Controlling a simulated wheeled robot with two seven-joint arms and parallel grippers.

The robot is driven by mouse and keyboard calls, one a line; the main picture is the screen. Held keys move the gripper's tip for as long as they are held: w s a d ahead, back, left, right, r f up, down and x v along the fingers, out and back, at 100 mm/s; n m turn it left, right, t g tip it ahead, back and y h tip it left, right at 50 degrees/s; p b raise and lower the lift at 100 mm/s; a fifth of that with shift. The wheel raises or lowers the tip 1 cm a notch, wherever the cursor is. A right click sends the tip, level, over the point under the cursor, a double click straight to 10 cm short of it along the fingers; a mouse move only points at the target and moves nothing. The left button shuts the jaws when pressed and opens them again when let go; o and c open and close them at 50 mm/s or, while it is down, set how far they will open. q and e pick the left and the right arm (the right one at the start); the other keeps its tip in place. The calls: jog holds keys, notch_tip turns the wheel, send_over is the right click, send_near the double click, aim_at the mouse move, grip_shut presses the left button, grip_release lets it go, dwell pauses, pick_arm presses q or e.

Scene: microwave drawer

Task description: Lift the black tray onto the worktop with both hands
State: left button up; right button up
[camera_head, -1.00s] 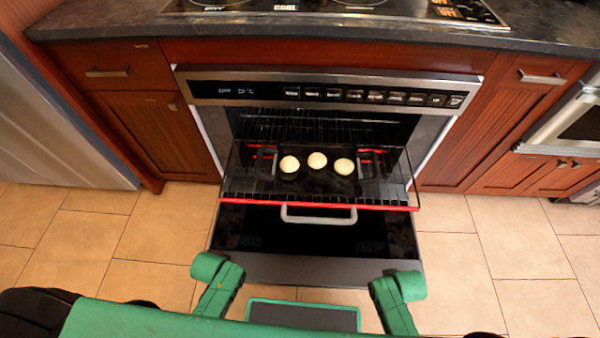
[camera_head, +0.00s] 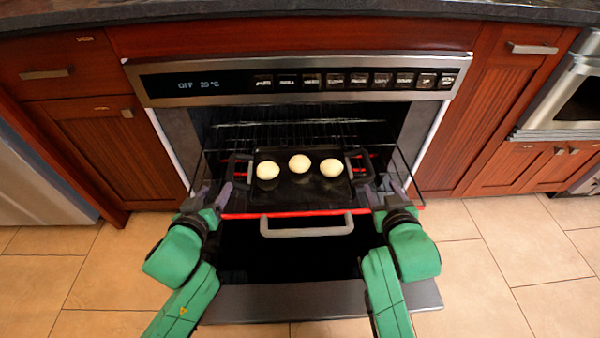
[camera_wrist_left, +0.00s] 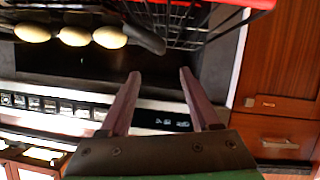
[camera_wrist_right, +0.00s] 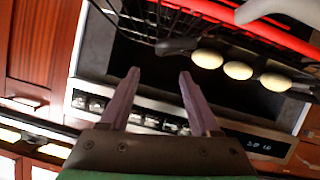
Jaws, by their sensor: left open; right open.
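The black tray (camera_head: 292,194) rests on the pulled-out oven rack with three pale round buns (camera_head: 300,164) on it. Its handles stick out at the left (camera_head: 238,170) and right (camera_head: 361,166). My left gripper (camera_head: 205,195) is open and empty, in front and to the left of the left handle. My right gripper (camera_head: 384,194) is open and empty, in front and to the right of the right handle. Each wrist view shows a dark handle beyond spread fingers, in the left wrist view (camera_wrist_left: 145,39) and right wrist view (camera_wrist_right: 177,46), apart from them.
The rack has a red front bar (camera_head: 295,214). The opened oven door (camera_head: 290,300) with its grey handle (camera_head: 306,229) lies below it. The control panel (camera_head: 300,80) is above the oven mouth. The dark worktop edge (camera_head: 300,14) runs along the top.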

aim_at(228, 170)
pick_arm(q)
jog(key=x, duration=1.4)
jog(key=shift+w+a+f, duration=0.15)
jog(key=shift+w+f, duration=0.05)
jog(key=shift+w, duration=0.05)
pick_arm(e)
jog(key=x, duration=1.4)
jog(key=shift+w+a+f, duration=0.1)
jog(key=shift+w+f, duration=0.15)
pick_arm(q)
grip_shut()
pick_arm(e)
grip_shut()
pick_arm(q)
jog(key=shift+r, duration=0.1)
